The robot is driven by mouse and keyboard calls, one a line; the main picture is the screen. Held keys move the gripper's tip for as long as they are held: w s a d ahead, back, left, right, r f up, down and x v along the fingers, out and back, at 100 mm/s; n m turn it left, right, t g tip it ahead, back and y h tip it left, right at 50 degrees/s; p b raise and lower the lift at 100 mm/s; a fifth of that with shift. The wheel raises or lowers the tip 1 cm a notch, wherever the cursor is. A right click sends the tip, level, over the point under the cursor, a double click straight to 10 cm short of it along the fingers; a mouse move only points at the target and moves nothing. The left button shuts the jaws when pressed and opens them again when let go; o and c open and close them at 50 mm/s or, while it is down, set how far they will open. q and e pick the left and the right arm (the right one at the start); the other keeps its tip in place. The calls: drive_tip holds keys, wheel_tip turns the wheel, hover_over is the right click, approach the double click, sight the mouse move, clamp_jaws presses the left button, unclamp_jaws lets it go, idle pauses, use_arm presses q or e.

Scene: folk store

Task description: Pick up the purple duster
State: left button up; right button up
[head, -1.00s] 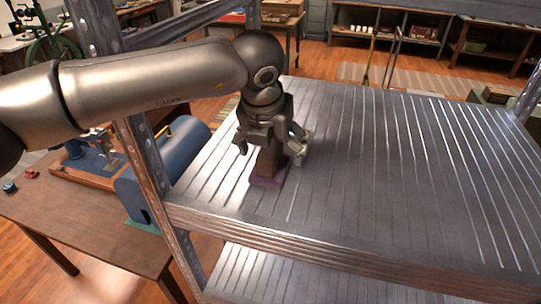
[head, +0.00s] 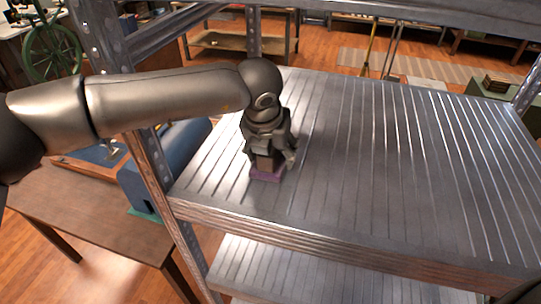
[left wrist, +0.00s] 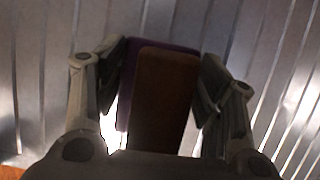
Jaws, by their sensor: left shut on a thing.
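The purple duster (head: 267,174) stands on the metal shelf (head: 400,180) near its left front edge. It has a brown block-shaped upper part over a purple base. My left gripper (head: 270,152) comes down on it from above, and its fingers are shut on the brown part. In the left wrist view, the duster (left wrist: 163,95) sits between the two fingers (left wrist: 160,90), with purple showing at its far and left edges. I cannot tell whether the base touches the shelf.
The shelf is bare to the right of the duster. A metal upright (head: 160,180) stands close to the left, under my forearm. A wooden table (head: 90,220) with a blue machine (head: 150,180) is beyond it. A lower shelf (head: 270,275) lies beneath.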

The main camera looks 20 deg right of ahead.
use_arm(q)
drive_tip(key=shift+r, duration=0.15)
drive_tip(key=shift+r+b, duration=0.55)
drive_tip(key=shift+b, duration=0.25)
drive_tip(key=shift+b+v, duration=0.9)
drive_tip(key=shift+b, duration=0.05)
drive_tip(key=s+a+b, duration=0.8)
drive_tip(key=s+a, duration=0.1)
drive_tip(key=s, duration=0.5)
drive_tip(key=shift+s+a+r, duration=0.2)
drive_tip(key=shift+s+r, duration=0.05)
drive_tip(key=shift+s, duration=0.05)
use_arm(e)
wheel_tip(320, 180, down, 11)
drive_tip(key=shift+w+f, duration=0.2)
drive_tip(key=shift+w, duration=0.25)
